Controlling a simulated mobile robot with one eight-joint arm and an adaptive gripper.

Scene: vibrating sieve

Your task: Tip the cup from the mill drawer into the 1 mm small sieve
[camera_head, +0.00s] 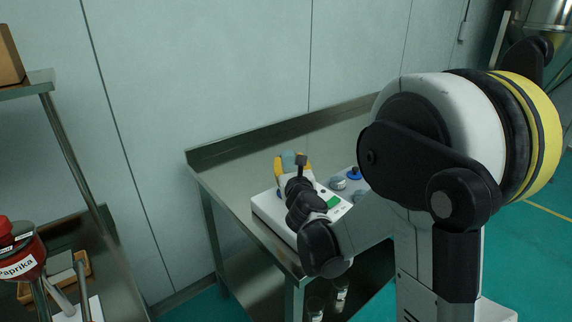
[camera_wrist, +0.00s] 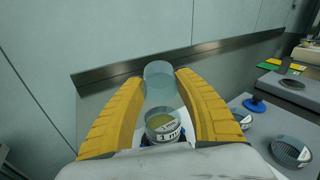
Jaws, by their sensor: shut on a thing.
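My gripper (camera_head: 291,163) is shut on a clear blue-grey cup (camera_wrist: 158,84), its yellow fingers on either side of it. In the head view the cup (camera_head: 289,161) shows between the fingers, above the left end of a white machine. In the wrist view the small sieve (camera_wrist: 162,136) stands just below the cup, and its white label reads "1 m", the rest cut off. Something yellowish shows inside the sieve. The cup looks tilted, but its exact angle and contents are unclear. The sieve is hidden behind my gripper in the head view.
The white machine (camera_head: 268,213) with a green display stands on a steel table (camera_head: 232,168) against the wall. Other small sieves (camera_wrist: 291,151) and a blue knob-like piece (camera_wrist: 254,104) lie to the right. A red mill labelled Paprika (camera_head: 20,262) stands at far left.

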